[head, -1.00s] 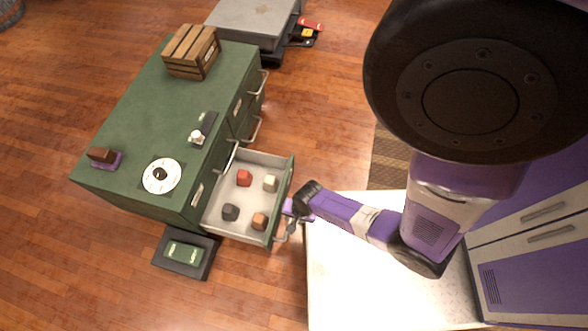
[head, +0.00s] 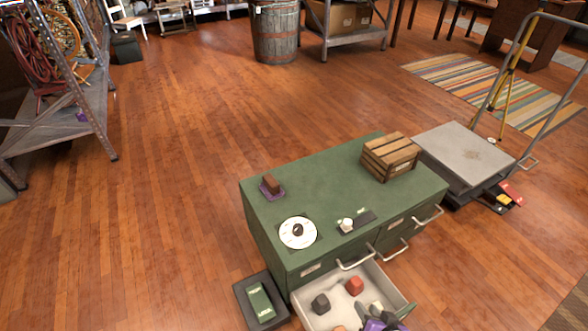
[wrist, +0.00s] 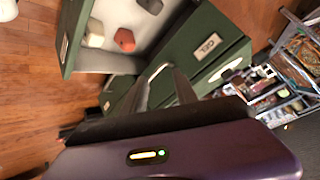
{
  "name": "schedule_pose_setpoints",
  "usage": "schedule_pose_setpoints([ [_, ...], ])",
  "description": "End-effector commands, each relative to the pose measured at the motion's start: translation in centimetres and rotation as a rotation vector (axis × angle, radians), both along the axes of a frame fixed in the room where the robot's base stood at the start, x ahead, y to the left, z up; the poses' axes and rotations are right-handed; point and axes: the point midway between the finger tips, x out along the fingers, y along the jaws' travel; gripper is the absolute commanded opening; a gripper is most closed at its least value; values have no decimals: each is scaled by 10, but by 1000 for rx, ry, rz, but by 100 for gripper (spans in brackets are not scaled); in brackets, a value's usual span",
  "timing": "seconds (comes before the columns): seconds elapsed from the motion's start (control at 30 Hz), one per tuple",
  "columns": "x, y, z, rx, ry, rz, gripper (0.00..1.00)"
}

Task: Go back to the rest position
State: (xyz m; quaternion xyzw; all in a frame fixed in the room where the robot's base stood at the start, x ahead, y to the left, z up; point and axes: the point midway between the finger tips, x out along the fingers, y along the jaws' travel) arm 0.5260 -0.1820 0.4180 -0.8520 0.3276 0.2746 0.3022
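My gripper (head: 376,323) shows only in part at the bottom edge of the head view, purple and dark, at the open drawer's near right part. The wrist view shows its purple body and black bar across the bottom. Grey bars rise beyond it; I cannot tell whether they are fingers or a drawer handle, nor how far apart the fingers are. The green cabinet (head: 340,185) stands with its top drawer (head: 391,291) pulled out. Inside lie a red block (head: 354,285), a dark block (head: 320,303) and others partly hidden. The red block also shows in the wrist view (wrist: 124,40).
On the cabinet top are a wooden crate (head: 390,157), a white disc (head: 298,232) and a brown block (head: 271,184) on a purple pad. A dark tray (head: 246,297) lies on the floor left of the cabinet. A flat cart (head: 463,152) stands at right. The floor at left is clear.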

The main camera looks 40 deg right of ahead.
Motion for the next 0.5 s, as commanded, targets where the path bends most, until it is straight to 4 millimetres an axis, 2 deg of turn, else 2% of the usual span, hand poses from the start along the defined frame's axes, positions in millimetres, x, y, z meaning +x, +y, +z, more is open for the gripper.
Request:
schedule_pose_setpoints([
  [0.03, 2, 14, 32, -85, -32, 88, 35],
  [0.17, 7, 50, 114, -293, -123, 284, 35],
  [0.3, 2, 94, 200, -467, -223, 453, 35],
  [0.4, -7, 121, 253, -549, -287, 542, 35],
  [0.5, -16, 141, 291, -586, -330, 604, 35],
])
